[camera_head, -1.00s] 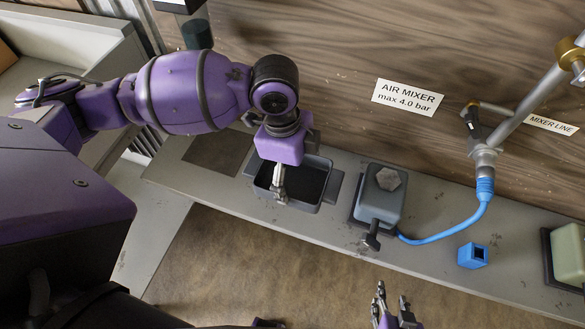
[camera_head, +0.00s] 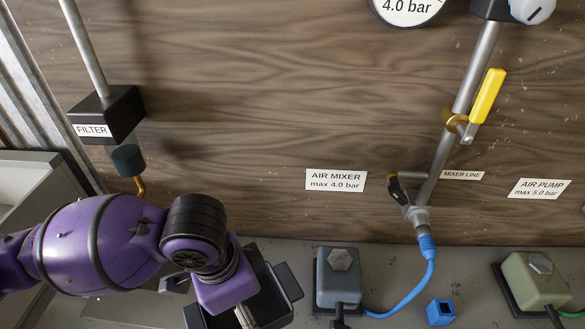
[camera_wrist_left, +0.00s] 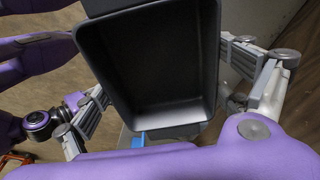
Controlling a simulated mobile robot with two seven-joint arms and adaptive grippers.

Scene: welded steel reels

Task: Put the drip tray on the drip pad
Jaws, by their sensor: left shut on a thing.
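The drip tray (camera_head: 266,293) is a dark, open rectangular tray with side lugs. It is turned at an angle at the bottom of the head view, left of the grey-blue box. In the left wrist view the tray (camera_wrist_left: 150,62) fills the middle, between the two fingers. My left gripper (camera_head: 245,318) is shut on the tray; its fingertips are partly hidden there and cut off in the head view. A dark flat patch that looks like the drip pad (camera_head: 112,311) lies on the bench at the lower left, partly behind my left arm. My right gripper is out of view.
The filter (camera_head: 107,115) hangs on the wall at the left, with a dark bowl and brass drain (camera_head: 140,186) low over the bench. The grey-blue box (camera_head: 338,278) with a blue hose (camera_head: 425,278) stands right of the tray.

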